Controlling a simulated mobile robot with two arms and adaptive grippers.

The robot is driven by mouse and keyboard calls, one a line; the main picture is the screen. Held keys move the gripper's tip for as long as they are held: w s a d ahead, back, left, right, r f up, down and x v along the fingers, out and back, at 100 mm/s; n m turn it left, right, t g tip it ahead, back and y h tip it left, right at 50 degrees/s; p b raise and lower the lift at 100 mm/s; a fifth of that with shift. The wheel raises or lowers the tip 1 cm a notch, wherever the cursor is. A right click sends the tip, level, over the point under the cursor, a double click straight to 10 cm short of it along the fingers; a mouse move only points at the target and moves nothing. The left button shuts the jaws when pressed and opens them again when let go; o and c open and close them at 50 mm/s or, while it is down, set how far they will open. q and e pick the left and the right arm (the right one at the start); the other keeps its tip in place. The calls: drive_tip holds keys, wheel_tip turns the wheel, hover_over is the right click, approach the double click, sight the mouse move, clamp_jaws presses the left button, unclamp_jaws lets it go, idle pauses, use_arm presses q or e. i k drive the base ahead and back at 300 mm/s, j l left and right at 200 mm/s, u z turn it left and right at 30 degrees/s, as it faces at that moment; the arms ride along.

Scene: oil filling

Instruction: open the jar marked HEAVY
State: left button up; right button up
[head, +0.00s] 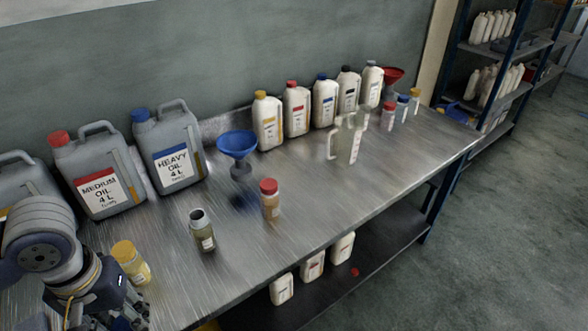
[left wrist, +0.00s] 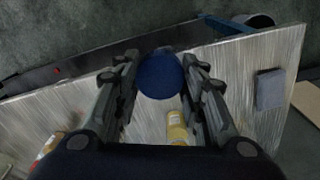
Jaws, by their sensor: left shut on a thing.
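A small jar (head: 203,232) stands upright and uncapped on the metal bench, its dark mouth showing. The writing on its label is too small to read. A larger grey jug (head: 170,150) with a blue cap, marked HEAVY OIL, stands behind it by the wall. My left gripper (head: 122,308) is low at the left of the head view, beside the yellow-lidded jar (head: 131,262). In the left wrist view its fingers are shut on a round blue lid (left wrist: 161,76). What is under the lid is hidden. My right gripper is not in view.
A red-lidded jar (head: 269,198) stands right of the uncapped jar. A blue funnel (head: 237,145), a clear measuring jug (head: 350,140) and several white bottles (head: 297,110) stand farther back. The MEDIUM OIL jug (head: 95,175) is behind my arm. The front right of the bench is clear.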

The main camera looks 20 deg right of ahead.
sight(200, 226)
drive_tip(key=i+l+z, duration=0.3)
drive_tip(key=i+l, duration=0.3)
drive_tip(key=i+l+z, duration=0.3)
drive_tip(key=i+l, duration=0.25)
drive_tip(key=i, duration=0.15)
